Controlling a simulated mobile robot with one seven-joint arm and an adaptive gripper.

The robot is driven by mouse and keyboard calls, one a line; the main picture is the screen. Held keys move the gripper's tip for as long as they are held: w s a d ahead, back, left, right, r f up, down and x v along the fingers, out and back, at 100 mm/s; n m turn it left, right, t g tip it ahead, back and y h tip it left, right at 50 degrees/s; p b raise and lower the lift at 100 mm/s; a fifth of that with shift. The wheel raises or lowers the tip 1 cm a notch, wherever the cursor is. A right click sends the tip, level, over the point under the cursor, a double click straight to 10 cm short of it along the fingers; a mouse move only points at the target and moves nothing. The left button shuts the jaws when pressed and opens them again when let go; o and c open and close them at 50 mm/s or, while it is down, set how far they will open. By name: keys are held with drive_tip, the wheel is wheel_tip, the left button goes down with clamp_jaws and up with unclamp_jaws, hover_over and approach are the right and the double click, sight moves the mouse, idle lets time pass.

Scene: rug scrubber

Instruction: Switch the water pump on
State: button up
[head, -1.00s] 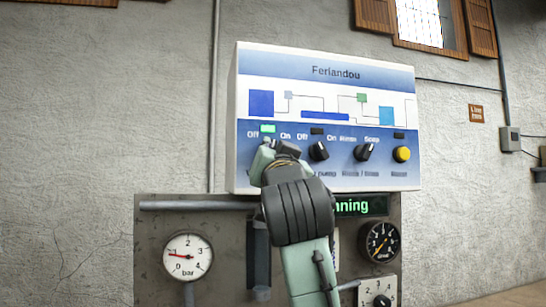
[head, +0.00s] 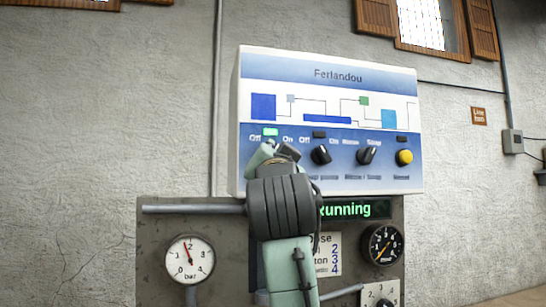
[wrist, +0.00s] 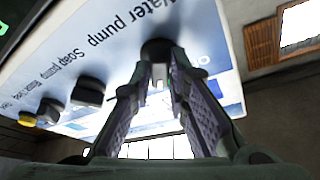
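The control panel (head: 330,110) has a row of black knobs. The water pump knob (wrist: 158,49) shows in the wrist view as a dark round shape beside the "Water pump" label; in the head view my gripper mostly hides it. My gripper (head: 275,150) is at this knob. In the wrist view its fingertips (wrist: 160,70) are parted, with a narrow gap between them, just in front of the knob. Whether they touch it is unclear. A green lamp (head: 270,131) above the knob is lit. A display (head: 355,209) reads "Running".
The soap pump knob (head: 321,155), rinse/soap knob (head: 367,155) and yellow button (head: 404,157) are close on the right. A pressure gauge (head: 190,258) and a second gauge (head: 382,245) are below. Bare wall (head: 100,120) lies left of the panel.

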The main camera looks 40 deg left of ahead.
drive_tip(key=o, duration=0.4)
drive_tip(key=shift+o, duration=0.2)
drive_tip(key=shift+d, duration=0.1)
drive_tip(key=v, duration=1.2)
drive_tip(key=b+v, duration=0.3)
drive_tip(key=v, duration=0.6)
drive_tip(key=shift+f, duration=0.1)
